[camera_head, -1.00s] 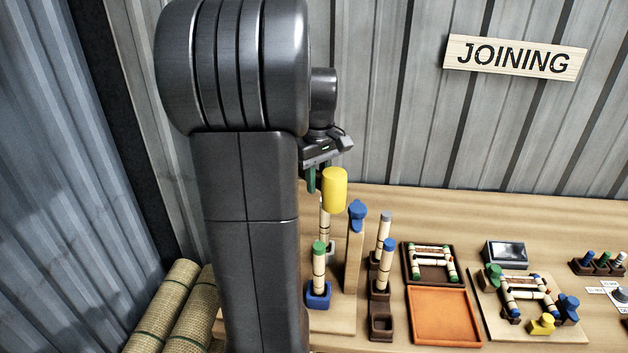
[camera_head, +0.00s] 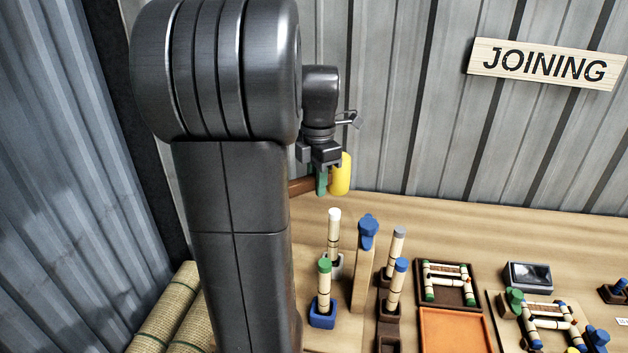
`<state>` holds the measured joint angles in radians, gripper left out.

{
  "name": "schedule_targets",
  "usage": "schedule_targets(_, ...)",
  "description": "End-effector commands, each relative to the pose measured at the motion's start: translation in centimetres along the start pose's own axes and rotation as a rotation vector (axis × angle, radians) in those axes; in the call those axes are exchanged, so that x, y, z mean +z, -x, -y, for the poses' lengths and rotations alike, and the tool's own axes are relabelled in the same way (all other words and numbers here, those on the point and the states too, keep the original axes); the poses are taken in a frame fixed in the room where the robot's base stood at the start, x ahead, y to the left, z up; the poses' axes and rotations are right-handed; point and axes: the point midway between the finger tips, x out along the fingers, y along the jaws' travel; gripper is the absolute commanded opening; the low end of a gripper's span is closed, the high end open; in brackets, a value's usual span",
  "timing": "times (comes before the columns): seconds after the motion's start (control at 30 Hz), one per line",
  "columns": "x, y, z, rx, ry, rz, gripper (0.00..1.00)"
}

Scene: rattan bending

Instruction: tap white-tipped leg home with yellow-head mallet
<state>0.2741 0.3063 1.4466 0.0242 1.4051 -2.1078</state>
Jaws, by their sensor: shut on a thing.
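The white-tipped leg (camera_head: 334,232) stands upright in a pale grey socket (camera_head: 334,266) on the bench. The yellow-head mallet (camera_head: 341,174) is held in the air above and slightly right of the leg's white tip, clear of it. Its brown handle (camera_head: 302,187) runs left from my gripper and is partly hidden behind my arm. My gripper (camera_head: 321,184) is shut on the mallet, with green fingers showing beside the yellow head.
A green-tipped leg (camera_head: 324,280) stands in a blue socket (camera_head: 322,315) in front. A wooden post with a blue top (camera_head: 367,230) stands close right. Further right are a dark rack with legs (camera_head: 393,270), an orange tray (camera_head: 455,330) and a framed tray (camera_head: 447,282).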

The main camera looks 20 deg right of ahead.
Motion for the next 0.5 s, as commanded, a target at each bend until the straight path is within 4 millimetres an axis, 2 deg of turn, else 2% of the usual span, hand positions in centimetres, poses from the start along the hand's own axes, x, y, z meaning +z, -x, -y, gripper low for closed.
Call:
schedule_targets(0.27,0.1,-0.3,0.2,0.001,0.079,0.0,0.0)
schedule_targets(0.5,0.1,-2.1,0.2,0.0,0.078,-0.001,0.0)
